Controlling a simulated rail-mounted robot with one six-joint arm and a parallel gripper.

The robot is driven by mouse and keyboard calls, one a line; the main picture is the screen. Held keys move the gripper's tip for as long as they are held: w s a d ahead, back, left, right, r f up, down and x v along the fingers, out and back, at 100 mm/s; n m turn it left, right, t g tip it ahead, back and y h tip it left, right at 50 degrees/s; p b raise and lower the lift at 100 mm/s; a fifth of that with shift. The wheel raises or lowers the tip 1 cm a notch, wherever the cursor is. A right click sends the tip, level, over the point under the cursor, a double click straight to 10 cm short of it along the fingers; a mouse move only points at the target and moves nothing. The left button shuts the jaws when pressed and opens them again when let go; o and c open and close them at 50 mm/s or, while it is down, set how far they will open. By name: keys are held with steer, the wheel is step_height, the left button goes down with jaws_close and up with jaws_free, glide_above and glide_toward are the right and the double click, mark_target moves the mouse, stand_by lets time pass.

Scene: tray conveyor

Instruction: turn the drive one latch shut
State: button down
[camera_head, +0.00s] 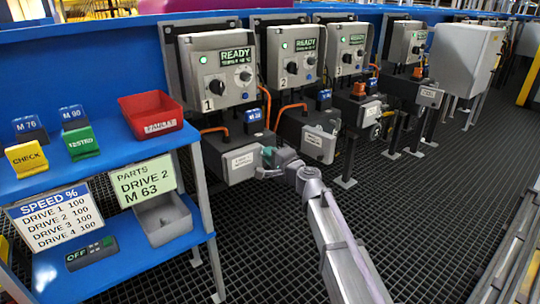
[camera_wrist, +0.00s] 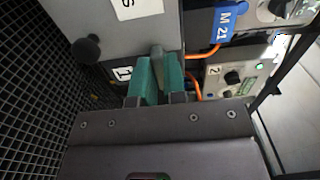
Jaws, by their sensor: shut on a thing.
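Drive one has a grey control panel (camera_head: 218,65) marked 1, with a green light and a READY display. Below it is a dark motor box (camera_head: 230,170) with a white label. My gripper (camera_head: 274,160) is at the right side of this box. In the wrist view its teal fingers (camera_wrist: 160,76) are shut on a short grey latch handle (camera_wrist: 157,51) next to the box (camera_wrist: 110,30). The fingers hide the handle's lower part. I cannot tell the latch's angle or whether it is fully shut.
Drive two's panel (camera_head: 290,58) and box (camera_head: 308,130) stand close to the right. An orange cable (camera_wrist: 203,53) and a blue M 21 tag (camera_wrist: 229,18) are near the fingers. A blue shelf (camera_head: 105,170) holds tags, signs and a red bin (camera_head: 151,113) at left. The grating floor (camera_head: 430,210) is clear at right.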

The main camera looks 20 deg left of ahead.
stand_by(0.3)
steer(key=c, duration=1.2)
jaws_free()
steer(key=v, duration=1.1)
steer(key=shift+a, duration=0.1)
